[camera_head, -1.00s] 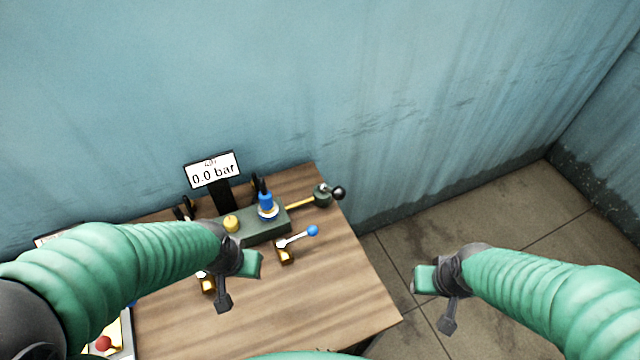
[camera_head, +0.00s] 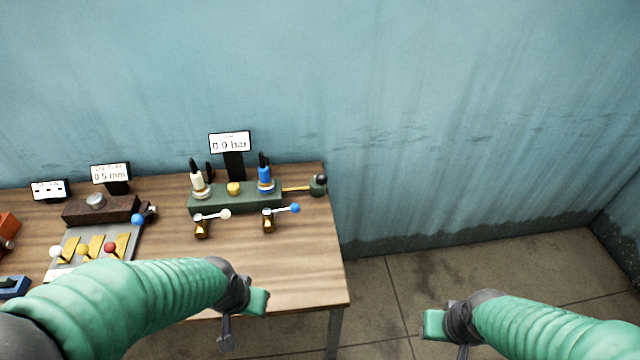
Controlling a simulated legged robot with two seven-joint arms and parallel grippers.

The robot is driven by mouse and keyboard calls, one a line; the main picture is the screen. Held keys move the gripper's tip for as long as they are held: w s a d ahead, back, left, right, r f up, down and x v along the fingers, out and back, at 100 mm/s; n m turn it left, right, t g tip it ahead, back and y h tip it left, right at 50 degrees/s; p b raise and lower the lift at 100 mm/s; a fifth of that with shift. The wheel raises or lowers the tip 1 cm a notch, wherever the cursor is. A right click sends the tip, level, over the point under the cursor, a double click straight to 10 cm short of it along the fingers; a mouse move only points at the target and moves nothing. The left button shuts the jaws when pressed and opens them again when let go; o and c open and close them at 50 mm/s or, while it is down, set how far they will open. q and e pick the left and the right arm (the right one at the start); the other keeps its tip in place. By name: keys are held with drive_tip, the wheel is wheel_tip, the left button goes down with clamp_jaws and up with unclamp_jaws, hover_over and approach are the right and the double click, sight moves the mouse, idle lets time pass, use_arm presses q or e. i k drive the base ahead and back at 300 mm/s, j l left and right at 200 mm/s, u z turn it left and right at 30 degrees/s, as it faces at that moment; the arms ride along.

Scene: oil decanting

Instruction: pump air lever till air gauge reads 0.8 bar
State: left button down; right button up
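The air gauge (camera_head: 230,142) is a white display on a black post at the back of the table and reads 0.0 bar. In front of it is a green block (camera_head: 235,203) with a white-based fitting, a yellow knob and a blue fitting. A yellow rod with a dark ball-ended lever (camera_head: 319,182) sticks out from its right end. My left gripper (camera_head: 243,318) is in front of the table's front edge, apart from the block, and seems empty. My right gripper (camera_head: 446,338) is over the floor right of the table, also empty. Their finger gaps are unclear.
Two small brass valves, with a white-ball handle (camera_head: 225,214) and a blue-ball handle (camera_head: 295,208), stand before the block. A brown block (camera_head: 100,209), another display (camera_head: 110,173) and a panel of coloured-ball levers (camera_head: 83,249) fill the left. The table's right front (camera_head: 300,270) is bare.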

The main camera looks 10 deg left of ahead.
sight(321, 179)
drive_tip(key=i+l+u, duration=0.1)
drive_tip(key=l+u, duration=0.3)
drive_tip(key=l, duration=0.55)
drive_tip(key=l+u, duration=0.45)
drive_tip(key=l, duration=0.45)
drive_tip(key=i+l+u, duration=0.4)
drive_tip(key=l, duration=0.25)
drive_tip(key=i+l+u, duration=0.2)
drive_tip(key=l+u, duration=0.2)
drive_tip(key=l, duration=0.3)
drive_tip(key=i+l+u, duration=0.15)
drive_tip(key=i+l, duration=0.3)
drive_tip(key=i, duration=0.15)
